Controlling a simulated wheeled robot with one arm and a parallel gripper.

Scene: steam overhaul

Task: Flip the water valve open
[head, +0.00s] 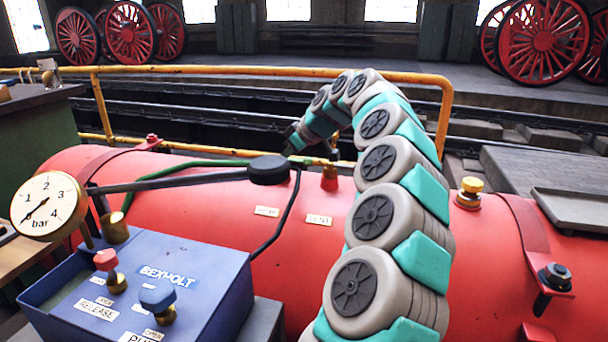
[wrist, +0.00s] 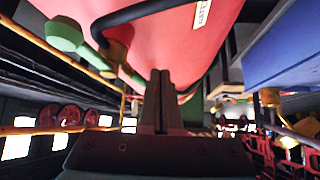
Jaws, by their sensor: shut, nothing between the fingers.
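In the wrist view a green lever with a rounded knob end (wrist: 64,35) runs beside brass fittings (wrist: 115,50) on the red boiler; it may be the water valve's handle, but I cannot confirm this. My gripper (wrist: 160,76) is shut and empty, its fingertips pointing toward the boiler, to the right of the lever in that view. In the head view my gripper (head: 289,149) is small and dark at the end of my arched arm, just beyond the black round cap (head: 268,170). Contact with the valve cannot be told.
The red boiler (head: 220,215) carries a red vent fitting (head: 329,180) and a yellow-topped fitting (head: 470,190). A blue control box (head: 190,260) with red and blue knobs and a pressure gauge (head: 43,206) stand at left. A yellow rail (head: 230,70) runs behind.

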